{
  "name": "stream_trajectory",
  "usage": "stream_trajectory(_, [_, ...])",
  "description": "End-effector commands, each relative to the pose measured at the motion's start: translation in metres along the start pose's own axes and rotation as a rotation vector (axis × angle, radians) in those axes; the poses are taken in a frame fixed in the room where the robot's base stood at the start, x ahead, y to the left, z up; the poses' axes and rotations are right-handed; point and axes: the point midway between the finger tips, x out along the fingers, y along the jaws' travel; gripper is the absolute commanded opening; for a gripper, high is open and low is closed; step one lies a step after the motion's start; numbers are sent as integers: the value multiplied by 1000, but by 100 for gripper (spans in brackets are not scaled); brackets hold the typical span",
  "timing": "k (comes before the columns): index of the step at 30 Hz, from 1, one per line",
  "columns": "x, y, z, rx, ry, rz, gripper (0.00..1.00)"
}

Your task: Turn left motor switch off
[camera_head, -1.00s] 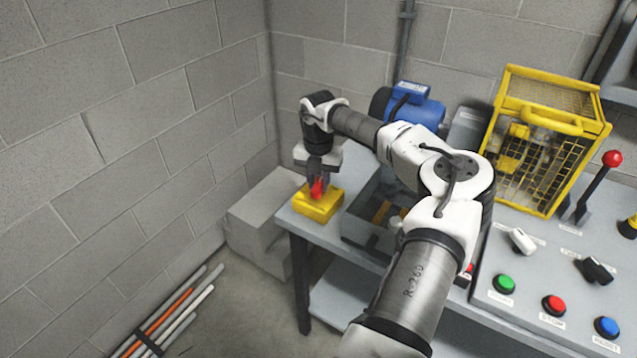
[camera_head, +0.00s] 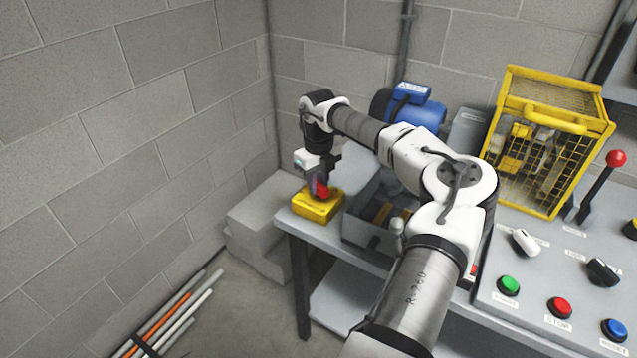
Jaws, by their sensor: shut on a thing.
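A yellow switch box (camera_head: 317,207) sits at the left front corner of the bench. A red switch handle (camera_head: 322,191) stands on its top. My gripper (camera_head: 319,188) points down over the box and is shut on the red handle. The fingers hide part of the handle. A blue motor (camera_head: 410,107) stands behind, partly covered by my arm.
A grey tray (camera_head: 366,228) lies right of the box. A control panel (camera_head: 570,265) with knobs, coloured buttons and a red-knobbed lever (camera_head: 616,159) is at the right. A yellow cage (camera_head: 545,140) stands behind it. Grey blocks (camera_head: 262,226) are by the left wall.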

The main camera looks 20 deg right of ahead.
Motion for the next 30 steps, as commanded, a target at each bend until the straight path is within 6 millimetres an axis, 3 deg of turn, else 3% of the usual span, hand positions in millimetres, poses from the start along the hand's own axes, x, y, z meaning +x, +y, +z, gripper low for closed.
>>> stream_trajectory(13, [-1, 0, 1, -289, -3, -1, 1])
stream_trajectory(30, [-2, 0, 1, -362, -4, -3, 1])
